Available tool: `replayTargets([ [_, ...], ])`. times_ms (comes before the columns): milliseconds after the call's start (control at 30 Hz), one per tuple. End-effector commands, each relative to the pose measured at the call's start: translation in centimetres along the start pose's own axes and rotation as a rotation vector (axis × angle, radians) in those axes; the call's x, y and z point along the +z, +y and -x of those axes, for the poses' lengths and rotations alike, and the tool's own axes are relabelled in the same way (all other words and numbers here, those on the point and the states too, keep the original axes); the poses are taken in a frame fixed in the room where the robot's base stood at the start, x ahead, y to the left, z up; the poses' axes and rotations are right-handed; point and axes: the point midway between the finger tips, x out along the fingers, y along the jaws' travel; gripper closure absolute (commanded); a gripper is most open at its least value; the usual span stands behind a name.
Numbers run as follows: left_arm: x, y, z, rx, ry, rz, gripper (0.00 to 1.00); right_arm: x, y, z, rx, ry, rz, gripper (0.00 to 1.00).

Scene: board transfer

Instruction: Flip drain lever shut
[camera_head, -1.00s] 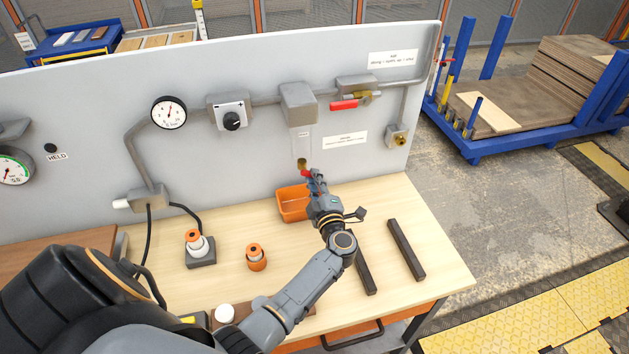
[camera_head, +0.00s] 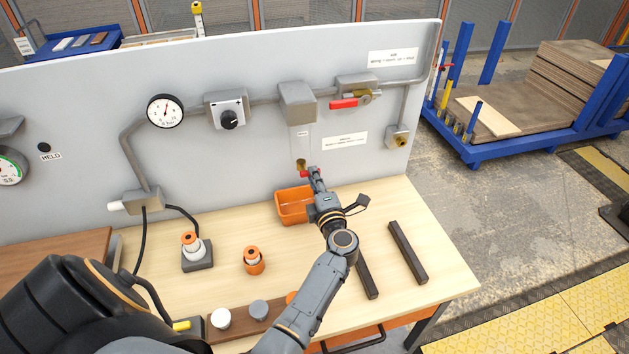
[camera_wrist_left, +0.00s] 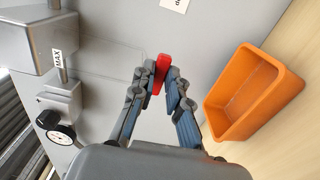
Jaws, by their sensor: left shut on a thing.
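The red drain lever (camera_head: 304,174) is on the panel, just below the brass outlet (camera_head: 301,164) under the grey box (camera_head: 297,102). My left gripper (camera_head: 312,173) reaches up to it from the right and is shut on it. In the left wrist view the red lever (camera_wrist_left: 160,70) shows between the two fingertips (camera_wrist_left: 161,75). The fingers hide part of the lever, and its exact angle is hard to tell. My right gripper is not in view.
An orange bin (camera_head: 291,208) stands on the table under the outlet, close to my left gripper. Another red lever (camera_head: 345,103) is higher on the panel. Two dark bars (camera_head: 407,252) lie at the right, with bare table between.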

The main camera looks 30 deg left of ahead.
Motion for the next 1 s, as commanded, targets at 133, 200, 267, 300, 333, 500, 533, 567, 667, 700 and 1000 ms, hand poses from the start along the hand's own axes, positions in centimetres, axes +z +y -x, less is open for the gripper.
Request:
replayTargets([
  [133, 0.11, 0.17, -0.03, 0.002, -0.003, 0.013, 1.0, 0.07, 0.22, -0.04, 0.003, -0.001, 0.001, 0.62],
  [200, 0.12, 0.2, -0.04, 0.002, -0.003, 0.014, 1.0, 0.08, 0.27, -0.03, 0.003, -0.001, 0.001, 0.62],
  [267, 0.12, 0.2, -0.04, 0.002, -0.003, 0.014, 1.0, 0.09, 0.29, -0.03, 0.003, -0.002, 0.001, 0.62],
  [300, 0.12, 0.21, -0.04, 0.002, -0.003, 0.014, 1.0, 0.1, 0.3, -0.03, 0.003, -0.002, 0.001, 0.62],
  [333, 0.13, 0.22, -0.04, 0.002, -0.003, 0.014, 1.0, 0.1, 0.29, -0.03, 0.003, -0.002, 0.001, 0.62],
  [500, 0.13, 0.23, -0.05, 0.003, -0.003, 0.014, 0.67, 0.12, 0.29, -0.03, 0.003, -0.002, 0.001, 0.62],
  [533, 0.11, 0.22, -0.05, 0.003, -0.002, 0.013, 0.62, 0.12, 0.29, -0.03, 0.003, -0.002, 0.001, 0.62],
  [567, 0.11, 0.21, -0.04, 0.002, -0.002, 0.013, 0.62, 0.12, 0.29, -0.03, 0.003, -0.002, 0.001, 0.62],
  [667, 0.08, 0.16, -0.03, 0.002, -0.002, 0.012, 0.62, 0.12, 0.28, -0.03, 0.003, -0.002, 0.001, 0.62],
  [700, 0.07, 0.15, -0.03, 0.002, -0.001, 0.011, 0.62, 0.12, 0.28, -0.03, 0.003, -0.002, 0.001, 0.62],
  [1000, 0.02, 0.13, -0.03, 0.001, -0.001, -0.008, 0.62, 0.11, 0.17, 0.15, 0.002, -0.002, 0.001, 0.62],
])
